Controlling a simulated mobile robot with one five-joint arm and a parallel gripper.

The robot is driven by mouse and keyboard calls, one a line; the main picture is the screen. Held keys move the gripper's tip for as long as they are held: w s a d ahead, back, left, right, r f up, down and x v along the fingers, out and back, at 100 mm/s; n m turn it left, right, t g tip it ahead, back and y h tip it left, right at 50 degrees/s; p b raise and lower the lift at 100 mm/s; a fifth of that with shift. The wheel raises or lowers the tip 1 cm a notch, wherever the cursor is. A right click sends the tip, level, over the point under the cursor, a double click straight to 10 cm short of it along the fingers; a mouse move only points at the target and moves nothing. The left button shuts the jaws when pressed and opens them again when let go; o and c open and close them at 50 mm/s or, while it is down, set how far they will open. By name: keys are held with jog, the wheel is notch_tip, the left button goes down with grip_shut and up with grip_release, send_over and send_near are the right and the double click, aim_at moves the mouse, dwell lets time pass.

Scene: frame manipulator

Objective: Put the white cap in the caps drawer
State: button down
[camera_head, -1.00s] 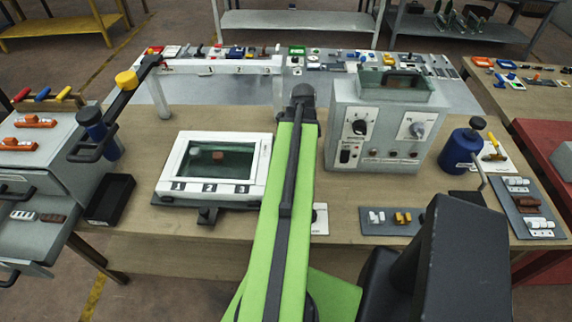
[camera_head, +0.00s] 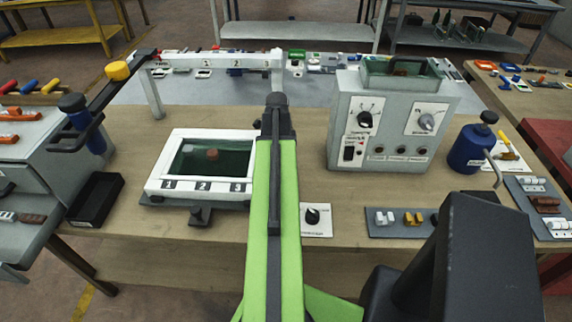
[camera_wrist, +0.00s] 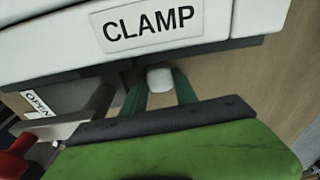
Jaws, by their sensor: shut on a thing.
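My gripper (camera_wrist: 158,88) has green fingers and is shut on the small white cap (camera_wrist: 159,77) in the wrist view. Most of the cap shows between the fingertips, close below a pale panel labelled CLAMP (camera_wrist: 148,27). In the head view my green arm reaches forward over the bench, and its far end hides the gripper and the cap. A grey drawer (camera_head: 12,240) with white and brown pieces stands open at the far left of the head view. I cannot read any label that marks it as the caps drawer.
A white-framed box with a dark window (camera_head: 160,188) lies left of my arm. A grey control box (camera_head: 345,150) stands to the right. A black tray (camera_head: 95,200) lies near the left cabinet (camera_head: 40,165). A blue canister (camera_head: 467,152) stands at the right.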

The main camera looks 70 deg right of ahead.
jog(key=c, duration=1.4)
grip_release()
jog(key=o, duration=0.4)
jog(key=shift+o, duration=0.2)
jog(key=shift+r, duration=0.1)
notch_tip(320, 180, up, 12)
jog(key=w+p, duration=0.1)
jog(key=p, duration=1.1)
jog(key=shift+w+a, duration=0.15)
jog(key=shift+a, duration=0.2)
